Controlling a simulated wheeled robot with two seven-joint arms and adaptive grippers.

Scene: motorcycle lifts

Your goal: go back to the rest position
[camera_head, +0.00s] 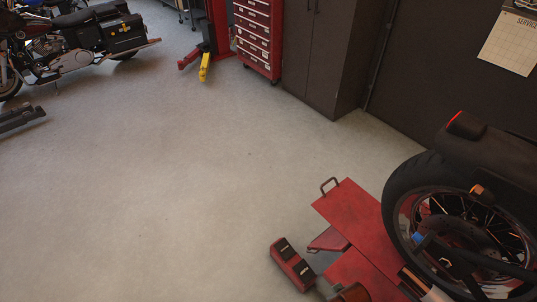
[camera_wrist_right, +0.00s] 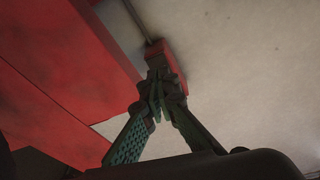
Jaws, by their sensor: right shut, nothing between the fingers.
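My right gripper (camera_wrist_right: 158,88) shows in the right wrist view. Its two green-grey fingers meet at the tips, shut and empty, over the grey floor beside a red lift surface (camera_wrist_right: 65,70). A small red part (camera_wrist_right: 178,62) lies just beyond the fingertips; I cannot tell whether they touch it. I cannot clearly make out the right gripper in the head view. My left gripper is in neither view.
In the head view, a red motorcycle lift (camera_head: 345,205) stands at lower right under a motorcycle's wheel (camera_head: 400,200). A red pedal box (camera_head: 290,268) with black pedals sits beside it. A red drawer cabinet (camera_head: 258,38) and dark cupboard (camera_head: 318,60) stand behind. Floor at centre-left is clear.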

